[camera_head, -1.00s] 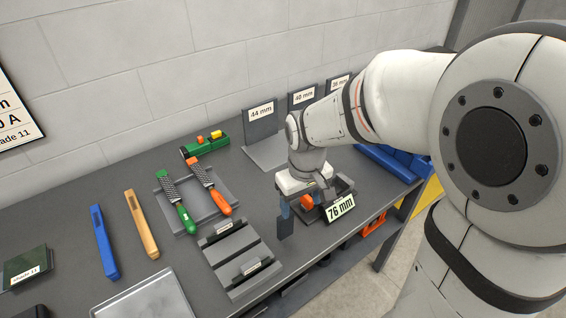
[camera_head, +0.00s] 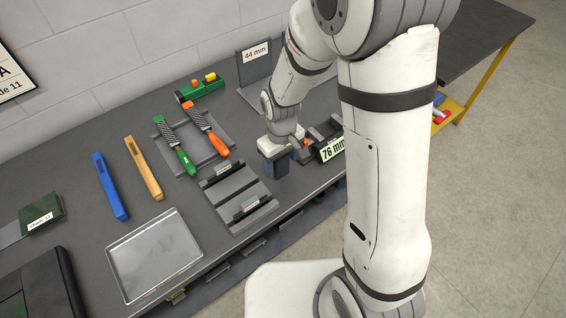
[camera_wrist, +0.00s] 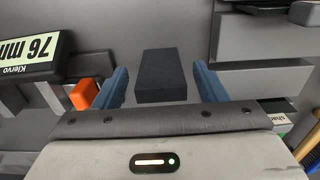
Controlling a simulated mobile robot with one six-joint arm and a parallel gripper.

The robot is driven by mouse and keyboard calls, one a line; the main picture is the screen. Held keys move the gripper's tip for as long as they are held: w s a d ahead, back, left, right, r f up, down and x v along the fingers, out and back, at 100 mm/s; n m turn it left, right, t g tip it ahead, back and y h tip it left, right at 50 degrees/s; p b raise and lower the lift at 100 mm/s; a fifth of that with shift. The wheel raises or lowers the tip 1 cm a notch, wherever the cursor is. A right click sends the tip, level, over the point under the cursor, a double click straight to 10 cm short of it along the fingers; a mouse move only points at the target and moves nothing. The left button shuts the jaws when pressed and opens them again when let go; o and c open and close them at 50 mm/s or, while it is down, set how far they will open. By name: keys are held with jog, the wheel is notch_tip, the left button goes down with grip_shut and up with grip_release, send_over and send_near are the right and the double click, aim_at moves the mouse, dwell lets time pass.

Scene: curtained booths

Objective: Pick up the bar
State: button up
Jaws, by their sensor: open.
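A dark bar (camera_wrist: 160,76) lies between the two blue fingers of my gripper (camera_wrist: 160,88) in the wrist view, with a gap on each side. The fingers are apart and do not appear to touch it. In the head view my gripper (camera_head: 275,166) points down over the table near its front edge. A dark block (camera_head: 283,161) at the fingers there looks like the same bar, partly hidden by the gripper.
A black device with a "76 mm" display (camera_head: 332,149) and an orange part (camera_wrist: 84,94) stands close beside my gripper. A grey slotted rack (camera_head: 238,197) is on the other side. Files, a metal tray (camera_head: 154,255) and two long bars, blue (camera_head: 110,186) and tan (camera_head: 144,168), lie farther left.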

jog(key=shift+c, duration=0.4)
jog(key=c, duration=1.3)
